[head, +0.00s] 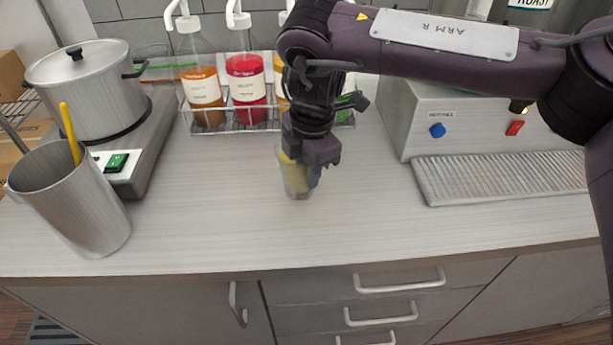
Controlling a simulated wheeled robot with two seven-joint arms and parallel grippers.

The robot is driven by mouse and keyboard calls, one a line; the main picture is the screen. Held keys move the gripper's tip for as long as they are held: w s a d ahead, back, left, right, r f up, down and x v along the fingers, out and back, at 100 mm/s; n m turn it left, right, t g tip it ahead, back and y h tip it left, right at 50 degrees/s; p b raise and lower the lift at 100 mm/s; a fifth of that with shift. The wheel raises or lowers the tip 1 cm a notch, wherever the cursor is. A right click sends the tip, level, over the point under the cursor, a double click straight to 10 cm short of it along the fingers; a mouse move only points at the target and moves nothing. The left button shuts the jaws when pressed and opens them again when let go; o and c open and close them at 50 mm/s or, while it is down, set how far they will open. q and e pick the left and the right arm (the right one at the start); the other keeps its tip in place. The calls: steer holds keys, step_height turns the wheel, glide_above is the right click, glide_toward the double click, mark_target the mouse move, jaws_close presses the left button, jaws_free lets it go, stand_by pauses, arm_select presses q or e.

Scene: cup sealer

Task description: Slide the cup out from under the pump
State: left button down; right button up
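A clear cup (293,181) with something yellow in it stands upright on the counter, in front of the bottle rack. My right gripper (313,178) reaches down over the cup from above and hides its upper right part. A dark fingertip shows at the cup's right side; whether the fingers press on the cup cannot be told. Pump bottles stand in the wire rack behind: an orange one (203,92), a red one (247,83) and a yellow one (279,85) partly hidden by my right arm. My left gripper is out of view.
A metal pitcher (75,205) with a yellow handle sticking out stands at the left front. A pot (88,95) sits on a burner (150,135). A grey machine (400,110) and a drip tray (490,180) are at the right. The counter's front middle is clear.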

steer(key=shift+s+d+r, duration=0.1)
steer(key=shift+s+r, duration=0.05)
steer(key=shift+r, duration=1.15)
steer(key=shift+s+d+r, duration=0.1)
steer(key=shift+r, duration=1.2)
